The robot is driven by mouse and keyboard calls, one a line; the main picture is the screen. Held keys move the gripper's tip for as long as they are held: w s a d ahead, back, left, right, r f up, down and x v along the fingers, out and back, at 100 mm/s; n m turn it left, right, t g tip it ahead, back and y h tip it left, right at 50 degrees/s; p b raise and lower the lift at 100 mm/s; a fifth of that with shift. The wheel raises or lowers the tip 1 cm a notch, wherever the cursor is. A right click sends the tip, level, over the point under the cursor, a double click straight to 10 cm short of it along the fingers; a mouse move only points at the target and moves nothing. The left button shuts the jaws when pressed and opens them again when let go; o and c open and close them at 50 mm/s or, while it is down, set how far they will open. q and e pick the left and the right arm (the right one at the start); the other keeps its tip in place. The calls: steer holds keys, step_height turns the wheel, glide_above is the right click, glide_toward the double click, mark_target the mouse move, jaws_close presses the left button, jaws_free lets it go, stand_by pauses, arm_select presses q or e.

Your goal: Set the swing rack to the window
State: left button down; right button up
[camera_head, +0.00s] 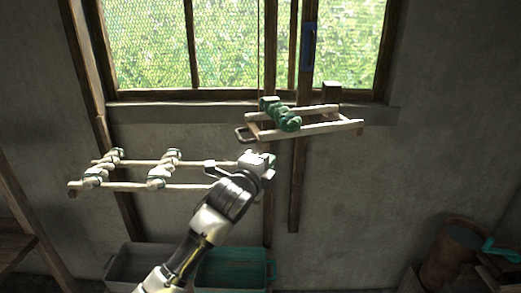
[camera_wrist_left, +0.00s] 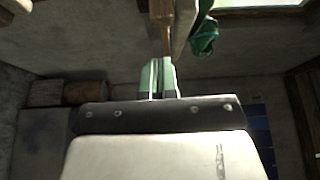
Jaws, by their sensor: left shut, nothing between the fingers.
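A wooden rack (camera_head: 325,127) of two pale bars juts out near the window sill, with a green skein (camera_head: 282,115) over it and a dark metal handle (camera_head: 243,135) at its left end. A second, lower rack (camera_head: 135,186) on the left carries two cream-and-green skeins. I cannot tell from the frames which one is the swing rack. My left gripper (camera_head: 262,158) is just below the upper rack's handle end, apparently apart from it. In the left wrist view its fingers (camera_wrist_left: 158,76) are together and empty, with wood and green skein (camera_wrist_left: 203,40) beyond. My right gripper is not in view.
The mesh window (camera_head: 150,45) is behind, above a wooden sill (camera_head: 180,112). A blue piece (camera_head: 309,45) is on an upright post. Grey and green bins (camera_head: 235,268) stand below. A brown barrel (camera_head: 455,255) is at the lower right. The wall right of the post is clear.

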mark_target(266, 149)
arm_select(q)
steer(key=shift+w+a+p, duration=0.3)
steer(key=shift+w+a, duration=0.1)
steer(key=shift+w, duration=0.5)
steer(key=shift+w+a+p, duration=0.3)
steer(key=shift+w+a, duration=0.05)
steer(key=shift+w, duration=0.5)
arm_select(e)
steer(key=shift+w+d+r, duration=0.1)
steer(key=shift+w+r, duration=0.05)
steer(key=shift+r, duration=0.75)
arm_select(q)
steer(key=w+a, duration=0.5)
steer(key=shift+a+b, duration=0.2)
steer(key=shift+b, duration=0.1)
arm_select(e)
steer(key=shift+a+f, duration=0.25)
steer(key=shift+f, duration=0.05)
